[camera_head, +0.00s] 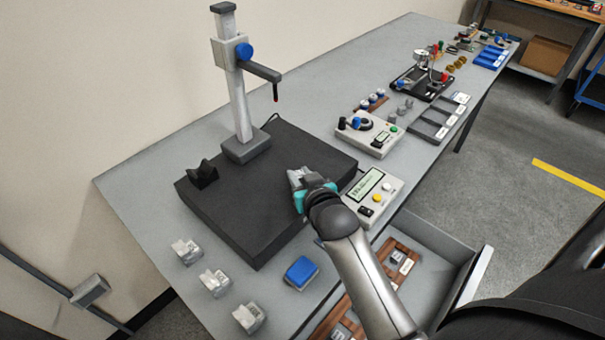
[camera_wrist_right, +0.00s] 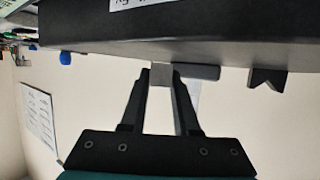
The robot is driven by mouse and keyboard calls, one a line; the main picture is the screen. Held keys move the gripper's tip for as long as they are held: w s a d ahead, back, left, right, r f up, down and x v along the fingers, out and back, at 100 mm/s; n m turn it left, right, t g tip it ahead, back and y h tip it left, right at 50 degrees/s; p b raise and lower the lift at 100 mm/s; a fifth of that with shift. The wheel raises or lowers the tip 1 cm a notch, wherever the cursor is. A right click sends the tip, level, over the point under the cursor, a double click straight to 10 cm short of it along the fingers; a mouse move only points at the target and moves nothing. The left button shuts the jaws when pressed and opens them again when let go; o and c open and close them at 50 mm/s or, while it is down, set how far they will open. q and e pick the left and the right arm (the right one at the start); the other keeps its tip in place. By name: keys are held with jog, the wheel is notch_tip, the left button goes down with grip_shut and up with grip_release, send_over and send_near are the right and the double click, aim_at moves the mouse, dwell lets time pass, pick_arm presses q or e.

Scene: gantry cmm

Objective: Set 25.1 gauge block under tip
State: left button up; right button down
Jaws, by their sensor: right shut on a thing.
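My right gripper (camera_head: 296,174) is over the right part of the black surface plate (camera_head: 235,218). In the wrist view its fingers (camera_wrist_right: 160,78) are shut on a small grey gauge block (camera_wrist_right: 161,73). The block's size marking cannot be read. In the head view the block is hard to tell from the fingers. The stand (camera_head: 240,105) rises at the plate's back, with a blue knob and a side arm. The red-ended tip (camera_head: 275,96) hangs from that arm, up and left of my gripper and apart from it. My left gripper is out of view.
A dark V-block (camera_head: 202,174) sits at the plate's left. Several clear-and-grey pieces (camera_head: 214,281) and a blue pad (camera_head: 301,272) lie in front of the plate. A display box (camera_head: 373,195) stands right of it. An open drawer (camera_head: 432,250) juts out at lower right.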

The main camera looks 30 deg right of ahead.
aim_at(282, 174)
jog(key=shift+w+a+f+b, duration=0.1)
jog(key=shift+w+a+b, duration=0.15)
jog(key=shift+w+b, duration=0.4)
jog(key=shift+w+a+f+b, duration=0.1)
jog(key=shift+w+a+b, duration=0.15)
jog(key=shift+w+b, duration=0.35)
jog(key=shift+w+a+r+p, duration=0.1)
jog(key=shift+w+a+p, duration=0.15)
jog(key=shift+w, duration=0.5)
jog(key=shift+w+a, duration=0.2)
jog(key=shift+w, duration=0.6)
jog(key=shift+p, duration=0.45)
jog(key=shift+f, duration=0.5)
jog(key=c, duration=0.6)
grip_release()
